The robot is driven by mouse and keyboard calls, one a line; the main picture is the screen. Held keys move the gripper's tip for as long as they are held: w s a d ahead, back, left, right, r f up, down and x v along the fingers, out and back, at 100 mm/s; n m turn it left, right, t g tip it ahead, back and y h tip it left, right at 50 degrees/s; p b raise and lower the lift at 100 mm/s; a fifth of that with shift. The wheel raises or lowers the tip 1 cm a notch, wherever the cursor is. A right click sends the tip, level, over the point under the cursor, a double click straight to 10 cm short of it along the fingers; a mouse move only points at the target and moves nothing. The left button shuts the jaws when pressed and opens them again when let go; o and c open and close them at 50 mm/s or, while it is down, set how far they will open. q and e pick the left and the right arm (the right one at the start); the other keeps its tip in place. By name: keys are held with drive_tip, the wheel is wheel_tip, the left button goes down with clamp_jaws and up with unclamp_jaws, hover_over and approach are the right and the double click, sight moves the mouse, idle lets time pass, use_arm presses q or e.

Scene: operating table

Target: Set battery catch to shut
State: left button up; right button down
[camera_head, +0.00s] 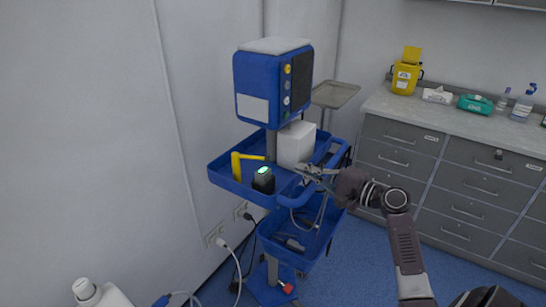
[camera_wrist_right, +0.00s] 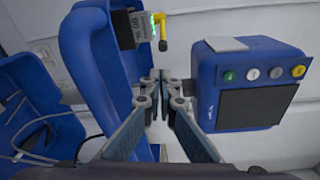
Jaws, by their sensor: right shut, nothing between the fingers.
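A small dark battery unit (camera_head: 263,181) with a lit green top stands on the upper tray of the blue cart. A yellow L-shaped lever (camera_head: 237,166), which looks like the catch, is beside it, one arm upright and one reaching right. My right gripper (camera_head: 306,171) is shut and empty at the tray's right side, apart from the lever. Whether the catch is engaged cannot be told. My left gripper is not in view.
A blue monitor (camera_head: 258,92) stands above the tray on a pole, close to the right gripper. A white box (camera_head: 296,145) sits on the tray. The blue tray rim (camera_head: 279,203) borders the space. Grey drawers (camera_head: 463,184) stand at right.

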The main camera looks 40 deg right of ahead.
drive_tip(key=x, duration=0.1)
drive_tip(key=p+x, duration=0.1)
drive_tip(key=x, duration=0.2)
drive_tip(key=shift+w+r+p, duration=0.1)
drive_tip(key=shift+r+p, duration=0.3)
drive_tip(key=x, duration=0.2)
drive_tip(key=p+x, duration=0.1)
drive_tip(key=x, duration=0.1)
drive_tip(key=shift+f, duration=0.25)
drive_tip(key=shift+w+a, duration=0.15)
drive_tip(key=shift+w, duration=0.15)
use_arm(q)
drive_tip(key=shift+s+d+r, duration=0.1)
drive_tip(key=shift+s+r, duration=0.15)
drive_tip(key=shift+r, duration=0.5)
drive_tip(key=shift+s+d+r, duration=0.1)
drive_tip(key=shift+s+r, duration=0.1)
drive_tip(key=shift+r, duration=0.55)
use_arm(e)
drive_tip(key=shift+w+f, duration=0.1)
drive_tip(key=shift+w, duration=0.15)
drive_tip(key=shift+s+a, duration=0.1)
